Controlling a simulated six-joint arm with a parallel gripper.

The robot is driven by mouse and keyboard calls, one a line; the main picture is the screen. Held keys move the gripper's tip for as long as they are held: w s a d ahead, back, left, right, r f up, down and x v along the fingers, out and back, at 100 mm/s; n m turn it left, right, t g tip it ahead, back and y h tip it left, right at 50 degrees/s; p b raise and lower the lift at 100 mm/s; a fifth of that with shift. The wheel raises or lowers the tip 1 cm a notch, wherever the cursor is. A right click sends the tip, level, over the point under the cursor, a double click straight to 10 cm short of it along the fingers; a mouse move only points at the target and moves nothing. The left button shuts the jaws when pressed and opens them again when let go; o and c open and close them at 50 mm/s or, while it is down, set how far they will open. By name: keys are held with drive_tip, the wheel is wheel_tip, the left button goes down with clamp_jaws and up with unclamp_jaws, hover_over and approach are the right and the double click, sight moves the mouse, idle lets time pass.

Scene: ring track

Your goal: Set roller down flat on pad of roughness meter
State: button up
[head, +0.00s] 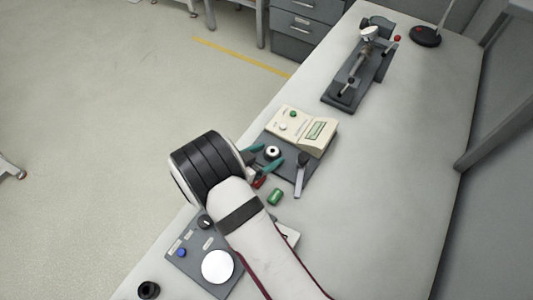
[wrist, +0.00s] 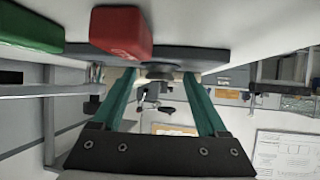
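The roughness meter is a beige box (head: 305,128) with a small green screen, on a dark grey base plate (head: 318,163). The roller (head: 272,152), a small pale round piece with a dark centre, is at the plate's left part, in front of the box. In the wrist view a dark round shape (wrist: 160,73) shows between the fingertips, at the plate. My gripper (head: 266,157) has teal fingers, spread apart on either side of the roller, with a small gap visible in the wrist view (wrist: 158,82). The pad under the roller is hidden.
A grey lever (head: 301,172) stands on the plate's right. A green piece (head: 275,197) and a red piece (head: 260,182) lie close by in front. A panel with a white disc (head: 218,266) is nearer. A clamp fixture (head: 362,70) stands at the back. The bench's right side is clear.

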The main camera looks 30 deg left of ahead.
drive_tip(key=v, duration=1.2)
drive_tip(key=shift+r, duration=0.15)
drive_tip(key=w+d+r+m+g+h, duration=0.1)
drive_tip(key=d+r+g+h, duration=0.2)
drive_tip(key=d, duration=0.5)
drive_tip(key=w+d+r+m+g, duration=0.2)
drive_tip(key=d+r+g, duration=0.15)
drive_tip(key=d, duration=0.45)
drive_tip(key=w+d+r+m+g+h, duration=0.15)
drive_tip(key=d+r, duration=0.25)
drive_tip(key=d, duration=0.5)
drive_tip(key=s+d+r+g+y, duration=0.2)
drive_tip(key=s+d+y, duration=0.1)
drive_tip(key=s, duration=0.4)
drive_tip(key=s+d+r+g+y, duration=0.2)
drive_tip(key=s+d+y, duration=0.2)
drive_tip(key=s, duration=0.3)
drive_tip(key=shift+s+n+y, duration=0.25)
drive_tip(key=shift+n+y, duration=0.2)
drive_tip(key=shift+y, duration=0.3)
